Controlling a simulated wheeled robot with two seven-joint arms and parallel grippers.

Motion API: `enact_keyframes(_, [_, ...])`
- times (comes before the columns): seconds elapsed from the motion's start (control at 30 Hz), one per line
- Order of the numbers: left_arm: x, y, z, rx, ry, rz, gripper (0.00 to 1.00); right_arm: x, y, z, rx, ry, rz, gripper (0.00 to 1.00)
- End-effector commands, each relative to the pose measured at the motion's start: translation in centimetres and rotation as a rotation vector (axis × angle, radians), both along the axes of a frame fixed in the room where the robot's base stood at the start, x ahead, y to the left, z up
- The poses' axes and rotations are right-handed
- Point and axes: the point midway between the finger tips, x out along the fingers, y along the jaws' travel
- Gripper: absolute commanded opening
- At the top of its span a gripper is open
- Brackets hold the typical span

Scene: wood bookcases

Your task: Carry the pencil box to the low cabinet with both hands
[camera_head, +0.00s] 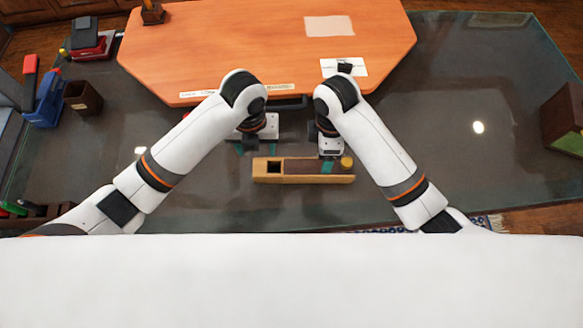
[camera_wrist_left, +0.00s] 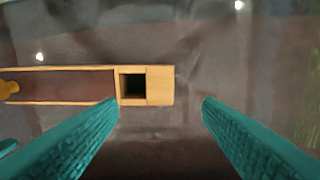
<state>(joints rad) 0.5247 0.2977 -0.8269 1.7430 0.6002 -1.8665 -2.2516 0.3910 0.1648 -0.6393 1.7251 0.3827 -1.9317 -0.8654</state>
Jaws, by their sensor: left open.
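The pencil box (camera_head: 290,179), a long light-wood box with a dark top panel, a square opening near its left end and a yellow knob at its right end, lies on the dark glass tabletop. My left gripper (camera_head: 247,150) is open at its left end. In the left wrist view, its teal fingers (camera_wrist_left: 160,104) are wide apart, and the box end with the square opening (camera_wrist_left: 160,86) shows just ahead between them, not gripped. My right gripper (camera_head: 328,166) is at the box's right part; its fingertips are partly hidden and contact is unclear. I cannot identify the low cabinet.
The glass tabletop (camera_head: 480,165) has free room at the right. An orange wooden board (camera_head: 230,50) with papers lies behind the box. A blue-and-red item (camera_head: 43,100) and a brown cup (camera_head: 83,98) stand at left. A brown-green box (camera_head: 566,120) is at the right edge.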

Motion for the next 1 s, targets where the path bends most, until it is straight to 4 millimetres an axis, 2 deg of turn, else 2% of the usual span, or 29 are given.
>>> enact_keyframes(0.3, [-0.2,0.0,-6.2,0.001,0.005,0.001,0.6,-0.2,0.0,-6.2,-0.001,0.005,-0.001,0.76])
enact_keyframes(0.5, [-0.1,0.0,-8.9,0.0,0.004,0.001,0.6,-0.1,0.1,-8.9,0.0,0.002,-0.001,0.76])
enact_keyframes(0.7, [-0.1,0.0,-10.0,0.0,0.001,0.0,0.6,-0.1,0.0,-10.0,-0.001,0.001,0.0,0.76])
enact_keyframes(0.97, [-0.1,0.0,-10.0,0.0,0.0,0.0,0.6,-0.1,0.0,-10.0,0.0,0.0,0.0,0.76])
enact_keyframes(1.0, [-0.1,0.0,-10.0,0.0,0.0,0.0,0.57,-0.1,0.0,-10.0,0.0,0.0,0.0,0.73])
